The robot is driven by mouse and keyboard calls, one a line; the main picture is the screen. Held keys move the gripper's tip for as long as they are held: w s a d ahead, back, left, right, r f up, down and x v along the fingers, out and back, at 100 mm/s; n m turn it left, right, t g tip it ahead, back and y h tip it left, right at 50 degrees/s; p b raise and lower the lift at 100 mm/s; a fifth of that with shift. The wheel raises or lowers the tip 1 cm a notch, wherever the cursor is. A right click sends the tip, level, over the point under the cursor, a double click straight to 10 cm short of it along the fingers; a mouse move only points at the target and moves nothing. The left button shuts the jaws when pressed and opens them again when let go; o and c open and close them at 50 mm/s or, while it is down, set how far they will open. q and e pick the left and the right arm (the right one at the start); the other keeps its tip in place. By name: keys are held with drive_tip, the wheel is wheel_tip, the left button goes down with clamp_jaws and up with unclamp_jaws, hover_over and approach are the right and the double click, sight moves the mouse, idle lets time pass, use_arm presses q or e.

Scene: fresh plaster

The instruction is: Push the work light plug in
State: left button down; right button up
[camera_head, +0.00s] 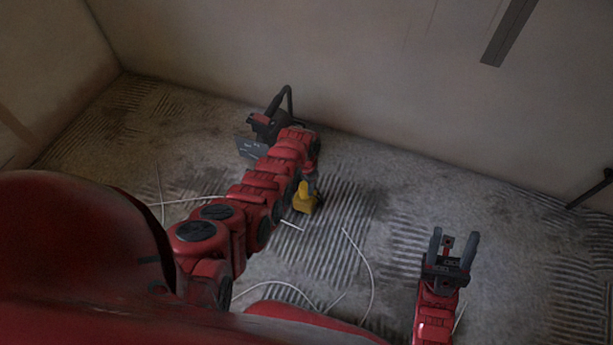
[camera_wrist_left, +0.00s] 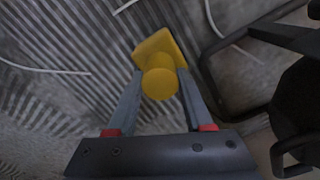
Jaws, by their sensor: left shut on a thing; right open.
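A yellow piece (camera_head: 306,202) with a round knob and a squarish block is at my left gripper, low over the ribbed floor. I take it for the work light plug, but cannot make out pins or a socket. In the left wrist view the round yellow end (camera_wrist_left: 160,84) sits between the two grey fingers of my left gripper (camera_wrist_left: 160,88), which is shut on it. The yellow block lies just beyond the fingertips. I cannot tell whether it touches the floor. My right gripper (camera_head: 454,240) is open and empty at lower right, well apart from the yellow piece.
A dark device (camera_head: 264,124) with a curved black tube stands behind my left arm; a black body (camera_wrist_left: 300,110) also shows in the left wrist view. White cable (camera_head: 368,265) loops over the floor. Plaster walls (camera_head: 350,70) close off the back. Floor between my grippers is mostly clear.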

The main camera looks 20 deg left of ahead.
use_arm(q)
drive_tip(key=shift+w+f, duration=0.15)
drive_tip(key=shift+f, duration=0.3)
drive_tip(key=c, duration=0.7)
unclamp_jaws()
drive_tip(key=shift+f, duration=0.1)
drive_tip(key=o, duration=0.4)
drive_tip(key=shift+f, duration=0.1)
